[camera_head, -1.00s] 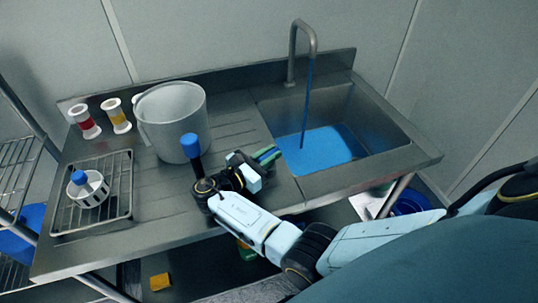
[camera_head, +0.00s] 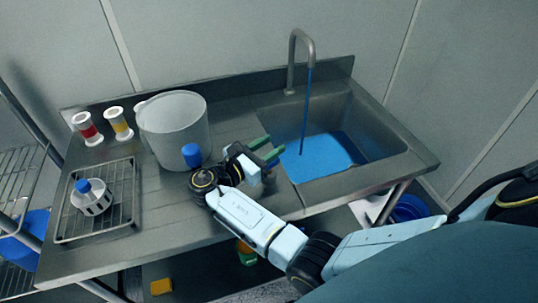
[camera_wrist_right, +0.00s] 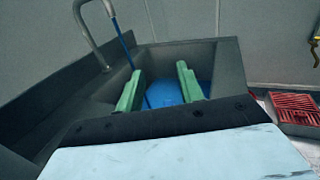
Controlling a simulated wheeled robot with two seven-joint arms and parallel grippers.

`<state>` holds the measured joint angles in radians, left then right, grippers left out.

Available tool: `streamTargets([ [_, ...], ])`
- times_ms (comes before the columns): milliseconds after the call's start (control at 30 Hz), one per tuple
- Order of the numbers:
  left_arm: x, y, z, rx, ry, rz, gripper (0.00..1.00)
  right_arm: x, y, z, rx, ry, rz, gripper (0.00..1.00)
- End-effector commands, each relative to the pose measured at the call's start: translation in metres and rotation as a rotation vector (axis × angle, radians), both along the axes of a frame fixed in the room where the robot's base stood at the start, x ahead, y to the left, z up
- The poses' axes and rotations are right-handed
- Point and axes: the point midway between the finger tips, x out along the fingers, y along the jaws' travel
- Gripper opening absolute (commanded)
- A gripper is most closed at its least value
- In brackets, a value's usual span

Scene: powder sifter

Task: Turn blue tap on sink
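A grey gooseneck faucet (camera_head: 291,62) stands at the back of the sink basin (camera_head: 378,140). A thin blue stream (camera_head: 306,105) falls from its spout onto the blue area (camera_head: 325,155) in the basin. My right gripper (camera_head: 268,150) is over the counter at the basin's left edge, its green fingers apart and empty. In the right wrist view, the open fingers (camera_wrist_right: 158,88) point toward the basin, with the faucet beyond. A blue knob-like piece (camera_head: 191,154) shows before the bucket; my wrist hides what it joins. My left gripper is out of view.
A large grey bucket (camera_head: 172,125) stands left of my right gripper. A wire rack (camera_head: 128,205) holds a white slotted piece with a blue top (camera_head: 93,197). Two white spools, one red-banded (camera_head: 87,129) and one yellow-banded (camera_head: 118,124), stand at the back left.

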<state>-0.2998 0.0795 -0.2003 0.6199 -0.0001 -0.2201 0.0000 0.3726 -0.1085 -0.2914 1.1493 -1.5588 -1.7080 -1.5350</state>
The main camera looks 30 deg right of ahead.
Motion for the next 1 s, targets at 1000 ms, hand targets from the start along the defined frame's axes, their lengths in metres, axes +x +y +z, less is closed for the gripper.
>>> streamTargets([
  [1000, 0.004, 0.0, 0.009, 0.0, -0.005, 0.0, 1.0, 0.0, 0.0, 0.039, -0.001, 0.001, 0.0, 0.37],
])
